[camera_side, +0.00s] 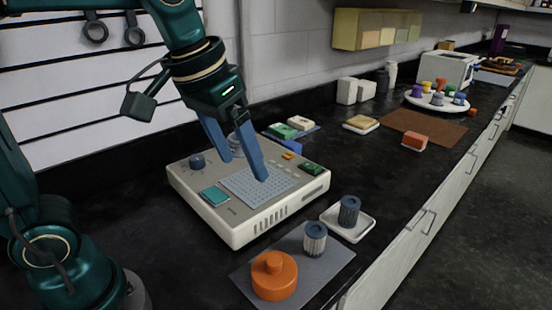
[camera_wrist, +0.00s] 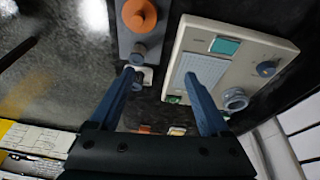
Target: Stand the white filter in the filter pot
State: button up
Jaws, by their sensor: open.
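The white filter (camera_side: 315,240), a ribbed pale cylinder with a dark blue-grey cap, stands upright on a grey mat (camera_side: 322,268). In the wrist view its round cap (camera_wrist: 139,52) shows from above. A round grey-blue vessel, which looks like the filter pot (camera_side: 236,142), sits on the back of the beige device, partly hidden by my fingers. In the wrist view it appears as a ring (camera_wrist: 235,98), open-topped as far as I can tell. My gripper (camera_side: 244,168) is open and empty above the device, apart from the filter; its fingers also show in the wrist view (camera_wrist: 163,75).
An orange knobbed lid-like piece (camera_side: 274,277) lies beside the white filter. A darker filter (camera_side: 349,209) stands on a white tray (camera_side: 360,226) nearby. The beige device (camera_side: 250,226) has knobs and a perforated panel. Small boxes (camera_side: 300,123) lie behind it.

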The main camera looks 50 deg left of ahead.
jog(key=s+a+f+t, duration=0.2)
jog(key=s+f, duration=0.3)
jog(key=s, duration=0.3)
jog(key=shift+s+f+m, duration=0.2)
jog(key=shift+m, duration=0.2)
jog(key=shift+c, duration=0.3)
dwell(1.4)
jog(key=shift+c, duration=0.8)
